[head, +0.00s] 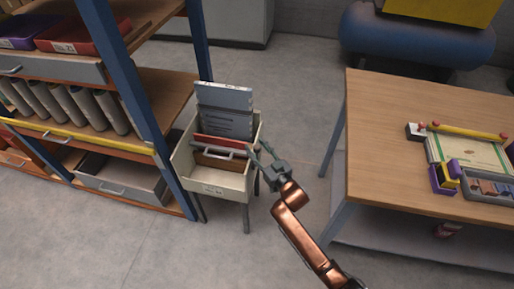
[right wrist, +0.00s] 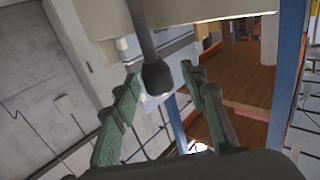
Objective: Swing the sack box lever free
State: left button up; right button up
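The cream sack box (head: 238,184) stands on thin legs between the shelf and the table, with grey and red flat items upright in it. My right gripper (head: 262,150) is at the box's right side, its fingers towards the rim. In the right wrist view the right gripper (right wrist: 160,85) is open, its two green-padded fingers apart. A dark grey lever (right wrist: 145,35) with a rounded end comes down from the top, and its end shows between the fingertips. I cannot tell whether either finger touches it. In the head view the lever is hard to make out. My left gripper is not in view.
A blue-framed shelf (head: 122,62) with binders and drawers stands close on the left. A wooden table (head: 390,150) with a yellow bar, papers and small blocks is on the right. A blue tank (head: 415,40) is behind. Grey floor lies free in front.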

grip_shut()
dwell(0.3)
dwell(0.3)
